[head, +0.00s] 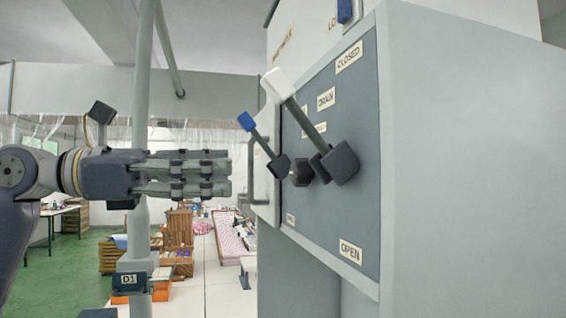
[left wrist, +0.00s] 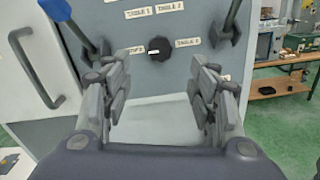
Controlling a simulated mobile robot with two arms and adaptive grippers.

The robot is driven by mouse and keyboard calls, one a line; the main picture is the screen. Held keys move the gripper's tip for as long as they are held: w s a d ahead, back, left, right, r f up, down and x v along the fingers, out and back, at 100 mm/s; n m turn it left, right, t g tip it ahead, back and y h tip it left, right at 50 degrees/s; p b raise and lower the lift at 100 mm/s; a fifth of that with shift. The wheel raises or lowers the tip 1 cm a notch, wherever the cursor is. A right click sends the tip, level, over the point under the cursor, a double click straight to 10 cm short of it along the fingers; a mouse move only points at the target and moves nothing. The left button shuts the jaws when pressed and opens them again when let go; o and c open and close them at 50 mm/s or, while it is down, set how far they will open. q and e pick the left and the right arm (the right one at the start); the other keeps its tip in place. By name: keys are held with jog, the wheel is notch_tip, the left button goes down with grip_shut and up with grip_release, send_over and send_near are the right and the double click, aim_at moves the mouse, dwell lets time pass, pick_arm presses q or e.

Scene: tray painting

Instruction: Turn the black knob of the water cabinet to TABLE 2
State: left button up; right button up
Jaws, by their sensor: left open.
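The water cabinet's dark grey panel (head: 335,215) faces my left arm in the head view. Its black knob (head: 302,172) sits between two levers. In the left wrist view the knob (left wrist: 159,47) lies beyond my fingers, roughly centred between them, its pale mark toward the label on its left, which I cannot read surely. The TABLE 2 label (left wrist: 170,7) is above the knob, slightly right. My left gripper (head: 230,172) is open, empty and level with the knob, apart from it; it also shows in the left wrist view (left wrist: 160,85). My right gripper is out of view.
A blue-tipped lever (head: 262,143) and a white-tipped lever (head: 305,115) stick out either side of the knob. A white door with a handle (left wrist: 50,105) is left of the panel. A grey post (head: 143,90) stands by my left arm. Shelves (left wrist: 280,85) are at the right.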

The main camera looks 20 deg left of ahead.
aim_at(294, 170)
pick_arm(q)
jog(key=p+x, duration=0.4)
jog(key=x, duration=0.5)
jog(key=shift+w+d+r, duration=0.15)
jog(key=shift+d, duration=0.25)
jog(key=shift+w+d, duration=0.25)
jog(key=shift+d, duration=0.05)
jog(key=c, duration=0.9)
jog(key=shift+c, duration=0.8)
